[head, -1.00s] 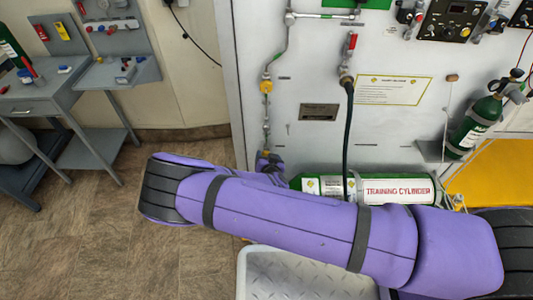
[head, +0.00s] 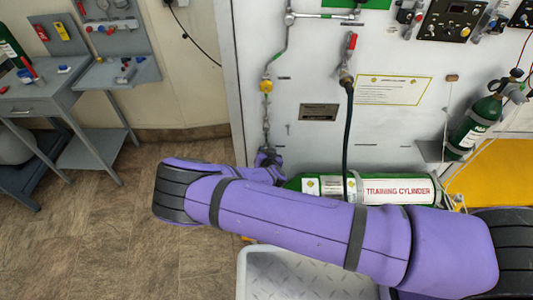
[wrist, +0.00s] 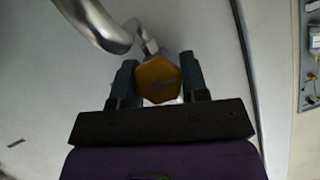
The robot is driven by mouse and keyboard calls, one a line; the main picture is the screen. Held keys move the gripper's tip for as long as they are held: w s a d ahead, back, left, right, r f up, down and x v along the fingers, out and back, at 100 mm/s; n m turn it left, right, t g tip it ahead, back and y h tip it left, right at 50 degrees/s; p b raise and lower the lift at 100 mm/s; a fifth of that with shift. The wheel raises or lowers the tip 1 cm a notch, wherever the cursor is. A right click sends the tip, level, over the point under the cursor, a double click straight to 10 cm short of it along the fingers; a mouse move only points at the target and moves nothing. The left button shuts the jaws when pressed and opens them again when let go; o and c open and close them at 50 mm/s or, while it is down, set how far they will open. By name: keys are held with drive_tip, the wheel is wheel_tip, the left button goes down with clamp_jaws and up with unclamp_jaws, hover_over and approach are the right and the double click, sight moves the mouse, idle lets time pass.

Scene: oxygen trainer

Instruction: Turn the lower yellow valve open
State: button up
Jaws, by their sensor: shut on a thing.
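The lower yellow valve shows in the wrist view as a yellow-orange hexagonal knob (wrist: 157,82), with a silver pipe curving in above it. My gripper (wrist: 157,74) has one finger on each side of the knob and is shut on it. In the head view my gripper (head: 268,157) is at the lower end of the thin pipe on the white panel, beside the training cylinder. The lower valve is hidden behind my gripper there. Another yellow valve (head: 266,86) sits higher on the same pipe.
A green and white training cylinder (head: 390,190) lies just right of my gripper. A black hose (head: 349,130) with a red-handled valve (head: 351,42) hangs down the panel. A metal tread plate (head: 300,275) is below my arm. Open floor (head: 80,240) lies to the left.

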drive_tip(key=shift+n+h, duration=1.2)
drive_tip(key=shift+n, duration=0.3)
drive_tip(key=o, duration=0.9)
drive_tip(key=shift+o, duration=0.2)
drive_tip(key=v, duration=1)
drive_tip(key=shift+s+r, duration=0.3)
drive_tip(key=shift+s, duration=0.05)
drive_tip(key=shift+a, duration=0.1)
